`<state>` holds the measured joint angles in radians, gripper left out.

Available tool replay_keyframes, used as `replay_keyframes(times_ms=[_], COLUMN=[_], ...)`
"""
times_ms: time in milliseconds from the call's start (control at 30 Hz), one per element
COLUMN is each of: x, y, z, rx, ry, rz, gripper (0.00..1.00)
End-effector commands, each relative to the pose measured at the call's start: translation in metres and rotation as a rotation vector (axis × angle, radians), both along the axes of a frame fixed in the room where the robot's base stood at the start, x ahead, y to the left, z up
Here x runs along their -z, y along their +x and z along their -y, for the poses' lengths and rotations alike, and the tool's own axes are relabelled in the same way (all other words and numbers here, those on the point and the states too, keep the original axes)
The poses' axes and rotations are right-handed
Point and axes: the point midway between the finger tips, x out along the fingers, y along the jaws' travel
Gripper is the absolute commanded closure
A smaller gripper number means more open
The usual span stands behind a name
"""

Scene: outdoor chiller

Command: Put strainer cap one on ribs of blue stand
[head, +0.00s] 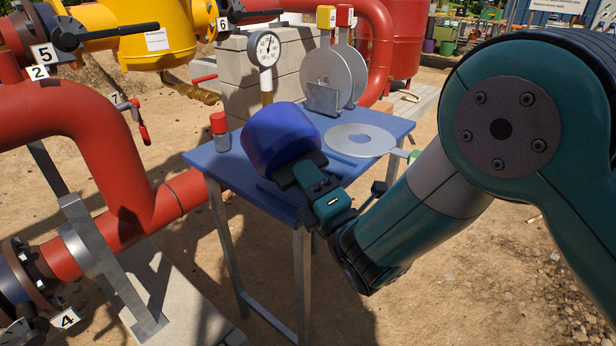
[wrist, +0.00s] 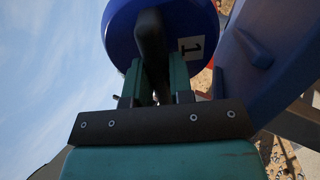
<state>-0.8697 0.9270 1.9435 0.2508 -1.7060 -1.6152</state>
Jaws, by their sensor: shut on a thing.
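Strainer cap one (head: 280,138) is a large round blue cap. In the wrist view the cap (wrist: 190,18) carries a white label with a 1. My gripper (head: 300,170) is shut on it; the fingers also show in the wrist view (wrist: 158,78). The cap is tilted and held over the front left part of the blue stand (head: 232,166). The stand shows at the right of the wrist view (wrist: 290,55), with one raised rib (wrist: 253,48). I cannot tell whether the cap touches the stand. The cap and gripper hide part of the stand's top.
Upright grey discs (head: 325,78) and a gauge (head: 265,50) stand behind. Red pipes (head: 85,125) fill the left.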

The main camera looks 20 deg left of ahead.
Motion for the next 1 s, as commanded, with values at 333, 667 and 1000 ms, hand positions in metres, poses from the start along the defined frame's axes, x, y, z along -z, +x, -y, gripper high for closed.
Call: replay_keyframes(times_ms=[333,667,1000], x=[0.009,0.018,0.019], y=[0.000,-0.001,-0.002], z=[0.000,0.000,0.000], rx=[-0.001,0.000,-0.001], ry=[0.000,-0.013,-0.013], rz=[0.000,-0.011,-0.012], gripper=[1.00,0.77,0.53])
